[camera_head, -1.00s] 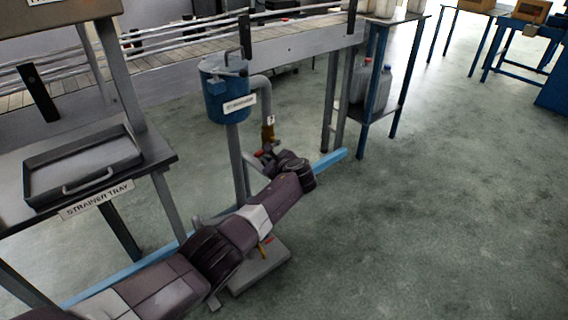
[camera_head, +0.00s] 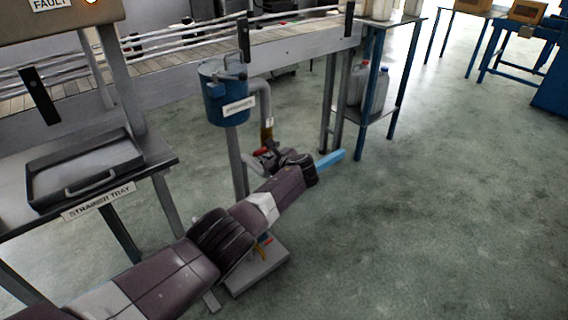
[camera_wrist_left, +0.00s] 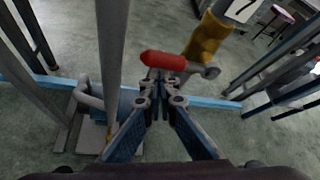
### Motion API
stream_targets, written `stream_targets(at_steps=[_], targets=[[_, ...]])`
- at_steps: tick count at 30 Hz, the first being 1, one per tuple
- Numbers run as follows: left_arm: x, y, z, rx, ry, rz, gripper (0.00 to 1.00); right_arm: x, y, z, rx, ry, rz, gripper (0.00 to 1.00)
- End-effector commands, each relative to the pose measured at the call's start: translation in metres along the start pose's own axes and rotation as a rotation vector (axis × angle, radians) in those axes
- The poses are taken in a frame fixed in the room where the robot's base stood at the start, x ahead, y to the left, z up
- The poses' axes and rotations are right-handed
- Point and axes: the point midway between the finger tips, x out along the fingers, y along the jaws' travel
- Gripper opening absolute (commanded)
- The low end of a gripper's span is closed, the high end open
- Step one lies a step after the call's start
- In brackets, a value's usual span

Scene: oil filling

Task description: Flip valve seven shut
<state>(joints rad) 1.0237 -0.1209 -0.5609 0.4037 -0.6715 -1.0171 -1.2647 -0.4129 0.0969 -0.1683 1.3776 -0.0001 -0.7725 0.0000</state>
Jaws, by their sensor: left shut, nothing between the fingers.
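Valve seven is a brass fitting (camera_wrist_left: 207,38) with a white tag marked 7 (camera_wrist_left: 243,8) in the left wrist view. Its red-sleeved lever (camera_wrist_left: 165,61) sticks out sideways to the left from a grey pivot beside the brass body. My left gripper (camera_wrist_left: 158,78) is shut and empty, its tips right at the red sleeve; whether they touch cannot be told. In the head view, the brass fitting (camera_head: 266,134) hangs under the grey pipe from the blue strainer pot, and the red lever (camera_head: 261,152) shows beside my left gripper (camera_head: 262,160). My right gripper is out of view.
The blue strainer pot (camera_head: 225,98) stands on a grey post close to my arm. A strainer tray (camera_head: 87,172) rests on the left table. A blue floor rail (camera_head: 331,159) passes below. A shelf with jugs (camera_head: 377,92) stands right; the floor at right is clear.

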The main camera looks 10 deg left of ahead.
Motion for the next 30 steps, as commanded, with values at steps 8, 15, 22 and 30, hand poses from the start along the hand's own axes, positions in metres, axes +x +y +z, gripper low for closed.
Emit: stream_targets(at_steps=[8, 15, 22, 30], targets=[[-0.001, -0.004, 0.007, -0.002, -0.012, -0.005, 0.00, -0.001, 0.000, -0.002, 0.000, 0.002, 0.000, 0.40], [-0.002, -0.004, 0.008, -0.002, -0.013, -0.006, 0.00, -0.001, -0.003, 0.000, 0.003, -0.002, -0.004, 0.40], [-0.013, -0.006, 0.007, -0.004, -0.014, -0.009, 0.00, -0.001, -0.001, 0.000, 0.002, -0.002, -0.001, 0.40], [-0.035, -0.003, 0.004, -0.003, -0.007, -0.005, 0.00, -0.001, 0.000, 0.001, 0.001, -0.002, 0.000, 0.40]])
